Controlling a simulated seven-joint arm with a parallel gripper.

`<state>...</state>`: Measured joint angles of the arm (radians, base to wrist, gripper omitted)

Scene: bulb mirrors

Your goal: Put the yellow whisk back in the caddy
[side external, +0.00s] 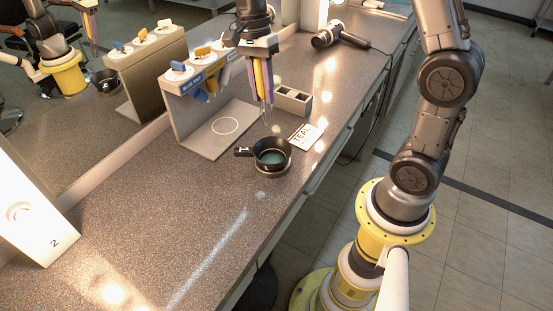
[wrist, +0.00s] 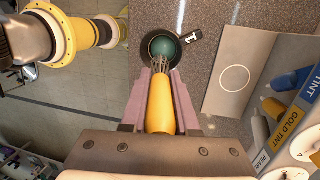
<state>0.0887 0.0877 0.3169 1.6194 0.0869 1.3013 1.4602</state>
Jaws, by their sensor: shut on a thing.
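My gripper (side external: 260,62) is shut on the yellow handle of the whisk (side external: 263,78), which hangs upright with its wires down, above the counter. In the wrist view the yellow handle (wrist: 161,105) sits between the pinkish fingers, and the wires overlap the near edge of the black bowl. A small grey box with open compartments (side external: 293,100), likely the caddy, stands just right of the whisk wires in the side view. I do not see it in the wrist view. I cannot tell how high the wire tips are above the counter.
A black handled bowl (side external: 271,155) with teal contents stands in front, beside a TEAL card (side external: 305,135). A tint stand (side external: 205,128) with several dispensers and a circle-marked base is to the left. A hair dryer (side external: 338,36) lies behind.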

